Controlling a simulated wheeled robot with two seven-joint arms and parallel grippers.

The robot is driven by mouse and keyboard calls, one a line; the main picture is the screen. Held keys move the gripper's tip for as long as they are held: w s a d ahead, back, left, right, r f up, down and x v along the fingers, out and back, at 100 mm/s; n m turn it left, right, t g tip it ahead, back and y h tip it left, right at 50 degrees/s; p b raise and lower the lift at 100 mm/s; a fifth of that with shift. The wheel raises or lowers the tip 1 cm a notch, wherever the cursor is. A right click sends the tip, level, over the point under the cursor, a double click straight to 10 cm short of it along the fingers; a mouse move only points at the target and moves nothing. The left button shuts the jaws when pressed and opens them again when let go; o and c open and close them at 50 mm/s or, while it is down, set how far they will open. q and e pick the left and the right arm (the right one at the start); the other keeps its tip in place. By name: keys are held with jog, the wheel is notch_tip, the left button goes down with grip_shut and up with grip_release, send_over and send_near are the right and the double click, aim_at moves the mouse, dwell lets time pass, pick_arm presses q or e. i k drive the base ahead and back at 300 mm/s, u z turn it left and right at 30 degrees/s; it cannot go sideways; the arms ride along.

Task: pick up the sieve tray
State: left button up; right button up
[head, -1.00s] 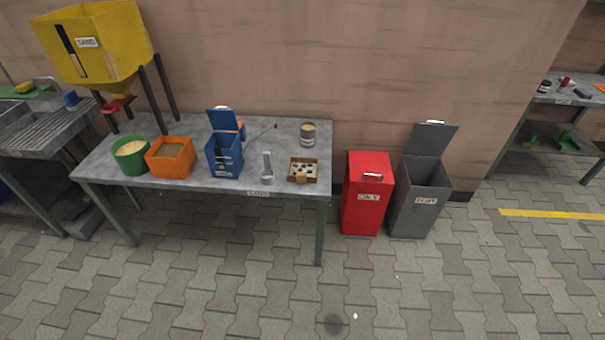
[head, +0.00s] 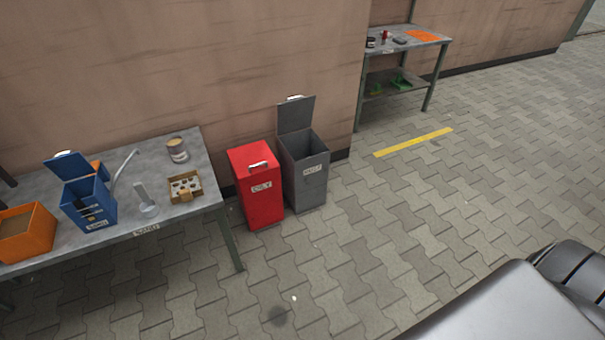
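A small tan, square-rimmed tray (head: 198,189) with light and dark lumps or holes in it lies near the right end of the grey sand table (head: 150,228). It looks most like the sieve tray, but it is too small to be sure. Neither of my grippers is in view. A smooth grey part with a black ribbed joint, probably my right arm, fills the bottom right corner, far from the tray.
Beside the tray are a tin (head: 178,150), a clear grey scoop-like item (head: 146,201), a blue open-lidded box (head: 88,203) and an orange box (head: 26,234). A red bin (head: 257,190) and open grey bin (head: 305,175) stand right of the table. Paved floor in front is clear.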

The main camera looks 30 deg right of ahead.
aim_at(184, 187)
jog(key=z, duration=0.8)
jog(key=i, duration=1.75)
jog(key=u, duration=0.75)
